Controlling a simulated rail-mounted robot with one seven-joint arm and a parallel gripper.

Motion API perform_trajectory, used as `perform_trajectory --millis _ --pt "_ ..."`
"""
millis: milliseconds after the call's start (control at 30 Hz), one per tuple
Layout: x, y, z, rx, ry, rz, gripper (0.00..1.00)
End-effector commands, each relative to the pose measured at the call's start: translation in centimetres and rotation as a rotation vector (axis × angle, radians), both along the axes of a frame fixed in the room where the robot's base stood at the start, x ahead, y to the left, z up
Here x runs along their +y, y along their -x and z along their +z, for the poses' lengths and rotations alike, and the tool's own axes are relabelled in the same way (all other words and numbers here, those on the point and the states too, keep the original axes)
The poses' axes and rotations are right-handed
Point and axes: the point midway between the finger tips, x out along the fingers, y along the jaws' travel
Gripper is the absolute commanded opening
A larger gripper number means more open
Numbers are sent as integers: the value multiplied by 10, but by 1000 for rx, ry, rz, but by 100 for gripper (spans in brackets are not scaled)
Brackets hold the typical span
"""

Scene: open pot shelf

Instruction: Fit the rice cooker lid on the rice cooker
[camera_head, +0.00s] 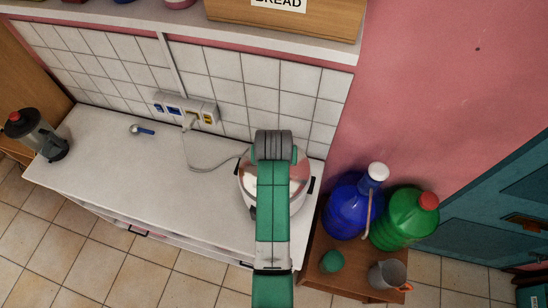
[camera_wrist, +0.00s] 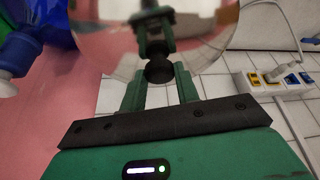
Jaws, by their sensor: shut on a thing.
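The rice cooker (camera_head: 246,197) stands at the right end of the white counter, partly hidden under my arm, with a dark side handle showing on its right. The shiny, clear lid (camera_head: 299,172) shows over the cooker on either side of my arm. In the wrist view the lid (camera_wrist: 205,45) fills the top, and its round black knob (camera_wrist: 158,70) lies between the fingertips of my gripper (camera_wrist: 158,80). My gripper is shut on the knob. My arm hides the fingers in the head view. I cannot tell whether the lid's rim touches the cooker.
A power strip (camera_head: 185,108) is on the tiled wall, with a cord running to the cooker. A blender (camera_head: 38,135) stands at the counter's left end. Blue (camera_head: 347,207) and green (camera_head: 405,219) jugs stand on a low table at right. The counter's middle is clear.

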Motion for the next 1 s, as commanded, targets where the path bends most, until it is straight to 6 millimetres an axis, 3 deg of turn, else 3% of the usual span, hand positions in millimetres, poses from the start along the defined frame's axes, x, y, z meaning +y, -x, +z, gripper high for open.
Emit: perform_trajectory --millis 500,1000 --pt "0 0 -16 -1 0 0 0" --pt "0 0 -16 -1 0 0 0"
